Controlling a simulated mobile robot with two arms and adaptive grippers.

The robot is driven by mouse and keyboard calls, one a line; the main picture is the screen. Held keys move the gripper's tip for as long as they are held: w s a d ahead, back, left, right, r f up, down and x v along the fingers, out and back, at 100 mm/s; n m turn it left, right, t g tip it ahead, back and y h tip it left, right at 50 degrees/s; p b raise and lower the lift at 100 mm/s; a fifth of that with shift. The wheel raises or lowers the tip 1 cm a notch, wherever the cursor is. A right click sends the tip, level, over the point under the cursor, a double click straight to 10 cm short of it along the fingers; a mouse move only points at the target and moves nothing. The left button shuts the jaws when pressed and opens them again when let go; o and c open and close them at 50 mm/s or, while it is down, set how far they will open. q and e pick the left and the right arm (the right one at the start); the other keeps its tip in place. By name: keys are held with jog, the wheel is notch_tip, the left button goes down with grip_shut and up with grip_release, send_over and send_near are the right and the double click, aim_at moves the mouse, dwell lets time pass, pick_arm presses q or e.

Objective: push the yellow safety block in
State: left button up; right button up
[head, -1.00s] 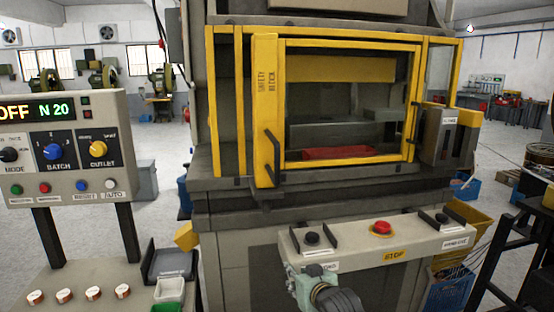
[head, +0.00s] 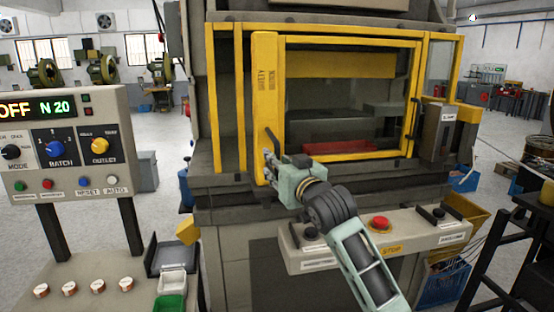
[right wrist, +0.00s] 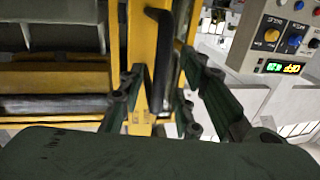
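The yellow safety block (head: 265,100), a tall upright bar lettered SAFETY BLOCK, stands at the left side of the press window. Its black handle (head: 270,138) shows just above my right gripper (head: 272,165), which hides the handle's lower part in the head view. In the right wrist view the black handle (right wrist: 161,65) runs down between the two spread fingers of my right gripper (right wrist: 160,85). The fingers look open, with gaps on both sides of the handle. The yellow block (right wrist: 142,75) is beside it. My left gripper is out of view.
The yellow-framed window (head: 350,95) shows a red piece (head: 338,147) inside the press. A two-hand console (head: 330,255) with a red stop button (head: 379,223) lies below my right arm. A control panel (head: 65,145) stands at left, with small coils and bins below it.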

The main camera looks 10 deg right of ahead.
jog(key=shift+w+a, duration=0.1)
jog(key=shift+w, duration=0.45)
grip_shut()
